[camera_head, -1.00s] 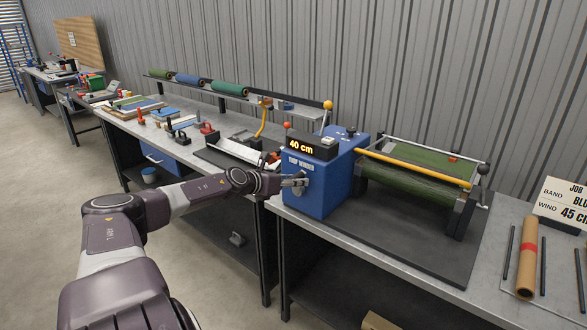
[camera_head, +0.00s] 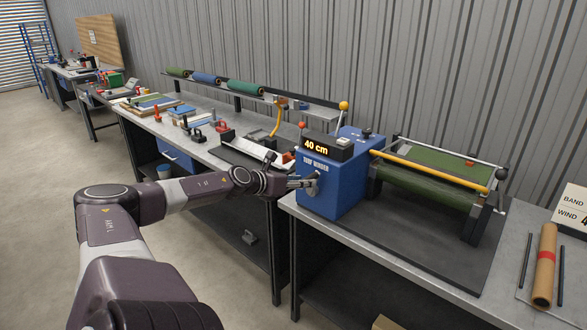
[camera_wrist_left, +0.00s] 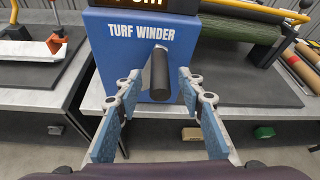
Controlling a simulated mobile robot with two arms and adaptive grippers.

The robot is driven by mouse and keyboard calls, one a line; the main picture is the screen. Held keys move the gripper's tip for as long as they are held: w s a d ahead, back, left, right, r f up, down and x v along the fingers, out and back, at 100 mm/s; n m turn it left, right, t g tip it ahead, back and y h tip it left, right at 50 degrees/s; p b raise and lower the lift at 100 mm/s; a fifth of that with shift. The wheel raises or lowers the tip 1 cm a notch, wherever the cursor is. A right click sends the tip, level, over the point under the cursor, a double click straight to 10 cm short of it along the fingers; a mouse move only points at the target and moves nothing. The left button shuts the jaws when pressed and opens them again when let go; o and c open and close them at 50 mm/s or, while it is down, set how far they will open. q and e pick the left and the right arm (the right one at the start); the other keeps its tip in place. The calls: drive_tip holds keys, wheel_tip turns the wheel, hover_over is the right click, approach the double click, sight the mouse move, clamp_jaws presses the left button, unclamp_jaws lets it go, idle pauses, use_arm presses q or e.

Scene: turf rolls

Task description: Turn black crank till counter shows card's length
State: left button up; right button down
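The blue turf winder (camera_head: 325,192) stands on the right bench. Its counter (camera_head: 316,145) reads 40 cm. The job card (camera_head: 571,212) at the right edge is cut off; "BAND" and "WIND" show, with part of a digit. My left gripper (camera_head: 309,183) is at the winder's front face. In the left wrist view my left gripper (camera_wrist_left: 158,88) is open, its blue-padded fingers either side of the black crank handle (camera_wrist_left: 159,76). The handle points toward the camera, with a gap to each finger. My right gripper is not in view.
A brown tube (camera_head: 544,262) with a red band lies at the right. The left bench (camera_head: 203,150) holds tools and turf rolls. Floor is clear at left.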

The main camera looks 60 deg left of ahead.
use_arm(q)
drive_tip(key=shift+v, duration=1.95)
